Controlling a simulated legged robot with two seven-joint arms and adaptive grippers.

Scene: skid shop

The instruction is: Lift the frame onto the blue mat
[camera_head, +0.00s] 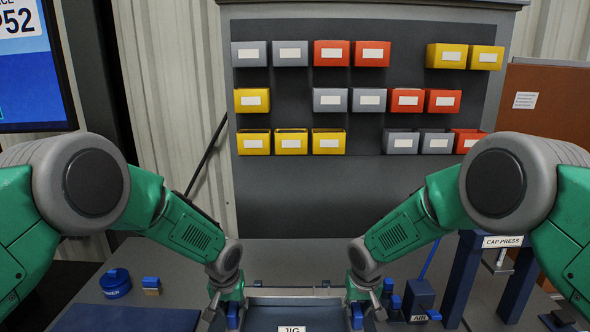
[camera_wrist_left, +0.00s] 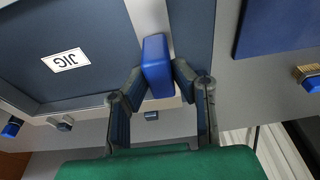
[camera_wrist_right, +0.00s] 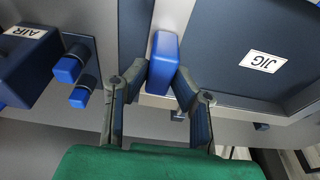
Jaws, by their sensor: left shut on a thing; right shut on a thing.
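The frame (camera_head: 295,291) is grey and surrounds the dark blue jig (camera_head: 262,318) at the bottom centre of the head view; its near part is cut off. My left gripper (camera_head: 226,313) is shut on the frame's left blue handle (camera_wrist_left: 157,66). My right gripper (camera_head: 366,313) is shut on the right blue handle (camera_wrist_right: 163,62). The jig's label shows inside the frame in both wrist views. I cannot tell whether the frame touches the jig. The blue mat (camera_head: 130,319) lies flat on the bench to the left of the frame, and shows in the left wrist view (camera_wrist_left: 280,28).
A blue round container (camera_head: 115,284) and a small blue-topped brush-like item (camera_head: 151,286) stand behind the mat. To the right are the AIR block (camera_head: 419,299) and the cap press (camera_head: 462,275). A bin rack (camera_head: 360,190) stands at the back.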

